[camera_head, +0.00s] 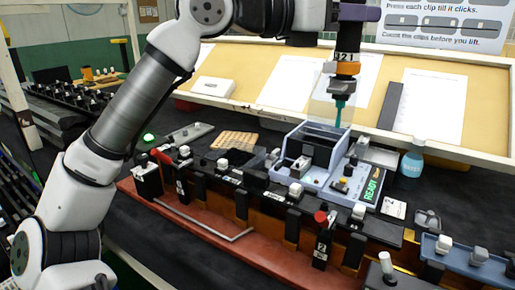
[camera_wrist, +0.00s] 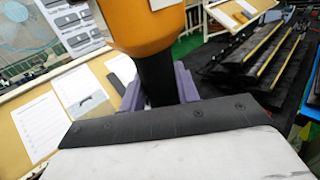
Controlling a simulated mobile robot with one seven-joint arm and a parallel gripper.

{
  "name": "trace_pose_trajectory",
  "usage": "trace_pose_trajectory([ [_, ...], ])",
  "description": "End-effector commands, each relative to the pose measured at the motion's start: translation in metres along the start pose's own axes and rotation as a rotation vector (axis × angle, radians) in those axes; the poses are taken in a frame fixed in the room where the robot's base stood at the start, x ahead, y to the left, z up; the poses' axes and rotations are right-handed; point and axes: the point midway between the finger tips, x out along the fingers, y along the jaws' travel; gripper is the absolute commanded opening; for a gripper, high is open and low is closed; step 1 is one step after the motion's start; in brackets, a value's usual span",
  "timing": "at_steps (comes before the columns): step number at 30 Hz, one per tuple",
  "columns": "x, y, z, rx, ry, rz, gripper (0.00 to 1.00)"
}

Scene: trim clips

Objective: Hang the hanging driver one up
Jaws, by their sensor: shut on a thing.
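The driver (camera_head: 347,68) is upright, with a dark upper part, a label reading 321, an orange band and a teal tip pointing down. It is above the grey-blue fixture (camera_head: 312,178), its tip apparently clear of it. My gripper (camera_head: 356,14), with purple fingers, is shut on the driver's dark upper part near the top edge. In the wrist view, the driver's orange body (camera_wrist: 145,25) and black grip show between the purple fingers of my gripper (camera_wrist: 158,88). The driver's top end is out of the head view. I cannot make out a hook or hanger.
A rust-red bench strip (camera_head: 215,228) carries several black clip stations and a bent metal rod. A blue tray (camera_head: 470,262) with clips is at the lower right. A tilted board (camera_head: 385,65) with papers stands behind.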

Motion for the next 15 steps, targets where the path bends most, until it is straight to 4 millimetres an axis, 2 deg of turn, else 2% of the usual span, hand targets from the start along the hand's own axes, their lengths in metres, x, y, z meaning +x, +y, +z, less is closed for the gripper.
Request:
trace_pose_trajectory([
  [15,0.059,0.017,0.000,-0.001,0.002,-0.001,0.00],
])
